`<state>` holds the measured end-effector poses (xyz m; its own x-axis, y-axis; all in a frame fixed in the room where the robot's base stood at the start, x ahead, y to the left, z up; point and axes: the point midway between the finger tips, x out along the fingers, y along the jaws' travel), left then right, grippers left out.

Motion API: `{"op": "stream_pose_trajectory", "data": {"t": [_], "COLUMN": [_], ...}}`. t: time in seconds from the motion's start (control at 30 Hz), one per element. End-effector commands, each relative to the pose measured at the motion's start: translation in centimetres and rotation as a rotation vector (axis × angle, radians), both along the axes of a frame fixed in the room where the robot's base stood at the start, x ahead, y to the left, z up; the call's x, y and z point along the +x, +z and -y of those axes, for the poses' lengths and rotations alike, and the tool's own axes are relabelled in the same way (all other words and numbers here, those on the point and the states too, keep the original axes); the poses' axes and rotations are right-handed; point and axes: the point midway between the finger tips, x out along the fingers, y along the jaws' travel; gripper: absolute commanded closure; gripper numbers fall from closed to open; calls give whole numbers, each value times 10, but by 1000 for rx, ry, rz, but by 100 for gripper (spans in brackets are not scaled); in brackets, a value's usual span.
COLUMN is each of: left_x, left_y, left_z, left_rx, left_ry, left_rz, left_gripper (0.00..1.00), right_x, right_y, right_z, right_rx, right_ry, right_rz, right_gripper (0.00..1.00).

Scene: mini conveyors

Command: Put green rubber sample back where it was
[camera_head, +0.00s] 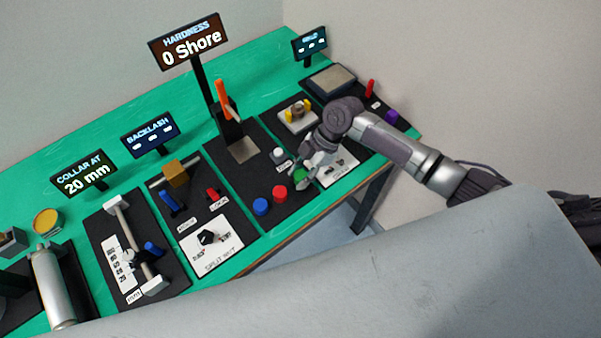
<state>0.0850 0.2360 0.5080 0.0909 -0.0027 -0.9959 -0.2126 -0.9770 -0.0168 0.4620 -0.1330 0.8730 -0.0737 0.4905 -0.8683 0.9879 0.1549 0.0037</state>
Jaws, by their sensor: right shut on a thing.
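The green rubber sample (299,174) is small and partly hidden by my right gripper (303,168). My right gripper is shut on it, just above the right edge of the black hardness board (237,186). Whether the sample touches the board cannot be told. A blue disc (261,206) and a red disc (280,193) sit on the board's front part, left of and nearer than the gripper. The hardness tester has an orange lever (222,92) and a bare metal plate (242,150). Its display (188,41) reads 0 Shore. My left gripper is not in view.
A grey knob (278,154) stands close left of the gripper. The station to the right has a white label (337,173) and yellow posts (289,116). The backlash station with a switch panel (212,247) lies to the left. The green table's front edge is close by.

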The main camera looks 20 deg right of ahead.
Motion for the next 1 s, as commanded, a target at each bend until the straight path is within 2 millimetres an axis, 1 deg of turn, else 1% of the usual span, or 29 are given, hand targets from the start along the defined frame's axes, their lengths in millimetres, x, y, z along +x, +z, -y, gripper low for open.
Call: {"op": "stream_pose_trajectory", "data": {"t": [0.03, 0.1, 0.33, 0.47, 0.5, 0.57, 0.6, 0.63, 0.87, 1.0], "left_x": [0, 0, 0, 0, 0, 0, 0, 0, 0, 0], "left_y": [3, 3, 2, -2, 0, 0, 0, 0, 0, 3], "left_z": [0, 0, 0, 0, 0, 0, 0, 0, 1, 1], "left_rx": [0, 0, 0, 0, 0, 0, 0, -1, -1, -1], "left_ry": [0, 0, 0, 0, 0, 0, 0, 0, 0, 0], "left_rz": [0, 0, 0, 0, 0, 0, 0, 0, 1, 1], "left_gripper": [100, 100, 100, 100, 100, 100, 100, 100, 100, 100], "right_x": [0, 0, 0, 0, 0, 0, 0, 0, 0, 1], "right_y": [-4, -8, -9, -14, -12, -12, -12, -12, -11, -6], "right_z": [0, 0, 0, 0, 0, 0, 0, 0, 0, 2], "right_rx": [0, 0, 0, 0, 0, 0, 0, 0, 0, -1], "right_ry": [-2, 0, 0, 0, 0, 0, 0, 0, 0, 0], "right_rz": [-1, 1, 1, 1, 1, 1, 1, 1, 1, 2], "right_gripper": [99, 99, 99, 99, 58, 48, 42, 40, 40, 40]}}
